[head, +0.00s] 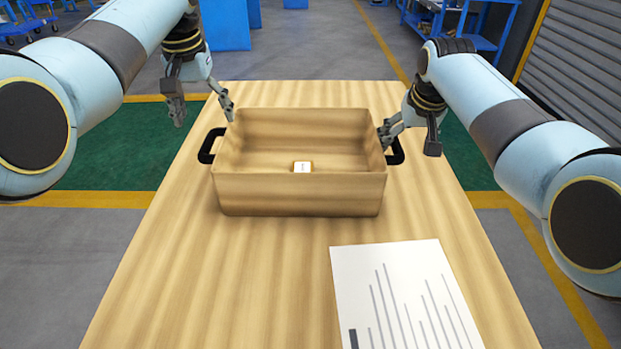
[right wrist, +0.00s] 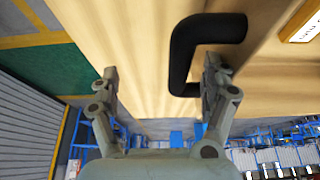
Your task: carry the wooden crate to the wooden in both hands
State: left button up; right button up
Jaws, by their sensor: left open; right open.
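The wooden crate (head: 298,195) stands upright on the wooden table (head: 250,280), with a black handle at each side. My left gripper (head: 204,111) is open and empty, above and to the left of the left handle (head: 207,147). My right gripper (head: 409,142) is open at the crate's right side, by the right handle (head: 397,152). In the right wrist view the right handle (right wrist: 183,60) reaches down close to one finger of my right gripper (right wrist: 160,85); I cannot tell whether they touch.
A white sheet with grey bars (head: 405,295) lies on the table in front of the crate, to the right. The table's front left is clear. Blue bins (head: 226,25) and a blue rack (head: 480,25) stand on the floor beyond.

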jog(key=v, duration=1.1)
jog(key=shift+r, duration=0.2)
jog(key=shift+s+a, duration=0.1)
